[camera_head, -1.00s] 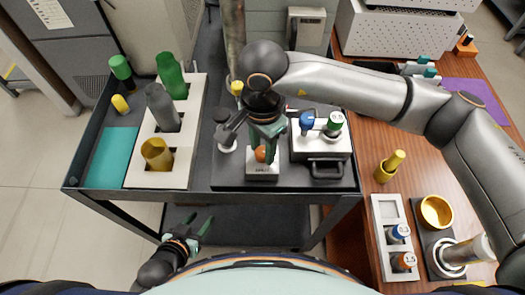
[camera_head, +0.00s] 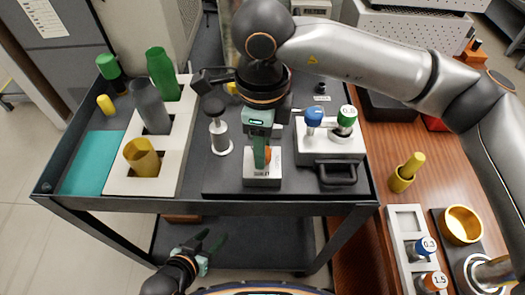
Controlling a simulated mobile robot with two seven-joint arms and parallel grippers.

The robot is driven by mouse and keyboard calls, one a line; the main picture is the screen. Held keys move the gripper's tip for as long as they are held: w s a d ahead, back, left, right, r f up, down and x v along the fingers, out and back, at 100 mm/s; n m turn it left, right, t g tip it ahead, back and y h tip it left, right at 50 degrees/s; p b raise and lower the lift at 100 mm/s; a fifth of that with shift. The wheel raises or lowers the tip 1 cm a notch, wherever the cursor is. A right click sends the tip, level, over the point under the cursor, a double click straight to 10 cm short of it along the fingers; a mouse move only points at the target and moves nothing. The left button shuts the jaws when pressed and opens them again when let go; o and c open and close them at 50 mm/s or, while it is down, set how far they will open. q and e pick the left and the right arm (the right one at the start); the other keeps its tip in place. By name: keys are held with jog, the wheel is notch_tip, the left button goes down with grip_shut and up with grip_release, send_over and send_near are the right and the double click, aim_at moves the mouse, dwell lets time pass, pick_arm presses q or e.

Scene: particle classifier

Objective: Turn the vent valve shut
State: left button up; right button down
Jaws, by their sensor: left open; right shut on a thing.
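A white block (camera_head: 262,182) with a small dark label, too small to read, stands near the front edge of the dark cart. An orange knob (camera_head: 268,155) on it, which I take as the vent valve, is largely hidden by my fingers. My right gripper (camera_head: 262,160) points down over the block and is shut on this knob. My arm comes in from the right. The knob's exact angle cannot be told. My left gripper (camera_head: 207,243) is open and empty, low in front of the cart, below its top.
Left of the valve stand a grey post with a round base (camera_head: 220,139) and a white rack (camera_head: 166,178) with coloured cylinders. Right of it is a white box (camera_head: 330,147) with blue and green caps and a black handle. A wooden table (camera_head: 380,214) adjoins on the right.

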jog(key=shift+m+b, duration=0.95)
jog(key=shift+m, duration=0.75)
jog(key=c, duration=0.5)
grip_release()
notch_tip(320, 180, up, 13)
jog(key=p, duration=0.1)
jog(key=shift+f, duration=0.2)
